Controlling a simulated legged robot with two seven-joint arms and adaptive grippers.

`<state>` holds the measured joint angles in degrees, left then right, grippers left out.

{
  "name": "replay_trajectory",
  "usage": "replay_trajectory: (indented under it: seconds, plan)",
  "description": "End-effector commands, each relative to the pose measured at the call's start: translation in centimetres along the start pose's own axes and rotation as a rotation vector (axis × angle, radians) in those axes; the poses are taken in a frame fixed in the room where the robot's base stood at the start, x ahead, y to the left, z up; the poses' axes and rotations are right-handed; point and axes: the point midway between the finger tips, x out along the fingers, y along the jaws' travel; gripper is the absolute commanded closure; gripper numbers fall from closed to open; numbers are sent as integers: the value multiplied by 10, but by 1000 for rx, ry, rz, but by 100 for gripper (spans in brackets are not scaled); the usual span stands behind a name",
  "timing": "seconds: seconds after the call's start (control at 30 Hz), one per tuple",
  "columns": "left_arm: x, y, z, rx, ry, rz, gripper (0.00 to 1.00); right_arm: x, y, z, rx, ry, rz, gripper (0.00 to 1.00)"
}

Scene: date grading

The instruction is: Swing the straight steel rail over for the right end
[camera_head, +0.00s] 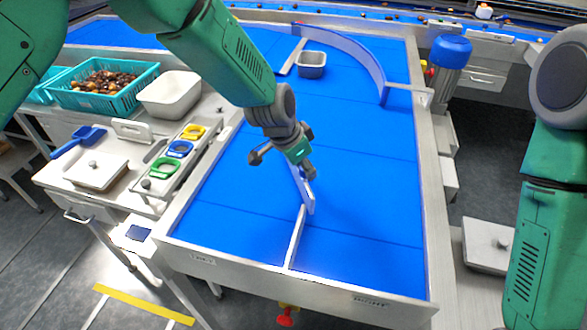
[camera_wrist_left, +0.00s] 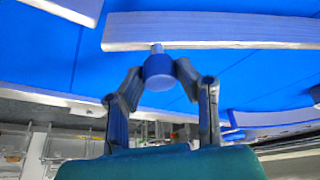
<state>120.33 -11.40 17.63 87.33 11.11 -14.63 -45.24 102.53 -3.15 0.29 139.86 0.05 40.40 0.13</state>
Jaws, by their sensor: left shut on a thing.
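The straight steel rail (camera_head: 304,190) stands on the blue belt (camera_head: 370,180), running from under my left gripper towards the far end of a thin steel divider (camera_head: 295,238). In the left wrist view the rail (camera_wrist_left: 220,30) shows as a pale bar with a blue knob (camera_wrist_left: 158,72) on a short post. My left gripper (camera_head: 305,170) is over the rail's far end; its fingers (camera_wrist_left: 158,82) are closed around the knob. The right end of the front wall carries a label (camera_head: 370,301). My right gripper is out of view.
A curved blue rail (camera_head: 350,58) and a grey tub (camera_head: 312,64) are farther back on the belt. At left stand a teal crate of dates (camera_head: 105,88), a white bin (camera_head: 170,94) and colored rings (camera_head: 180,149). The belt right of the rail is clear.

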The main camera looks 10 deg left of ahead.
Motion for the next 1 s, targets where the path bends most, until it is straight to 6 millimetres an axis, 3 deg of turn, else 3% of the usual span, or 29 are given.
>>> replay_trajectory:
  seconds: [0.03,0.3,0.33,0.37,0.77,1.0]
  plan:
    - [-2,-2,-8,0,16,-10,100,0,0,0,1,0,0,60]
    - [-1,-1,-8,1,18,-6,100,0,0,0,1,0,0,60]
    - [-1,-1,-8,1,18,-6,62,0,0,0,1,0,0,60]
    - [-1,0,-8,1,17,-5,52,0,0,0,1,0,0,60]
    - [-7,0,-4,1,12,-3,52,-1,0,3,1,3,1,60]
    - [-50,-1,-5,0,15,-4,52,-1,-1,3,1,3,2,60]
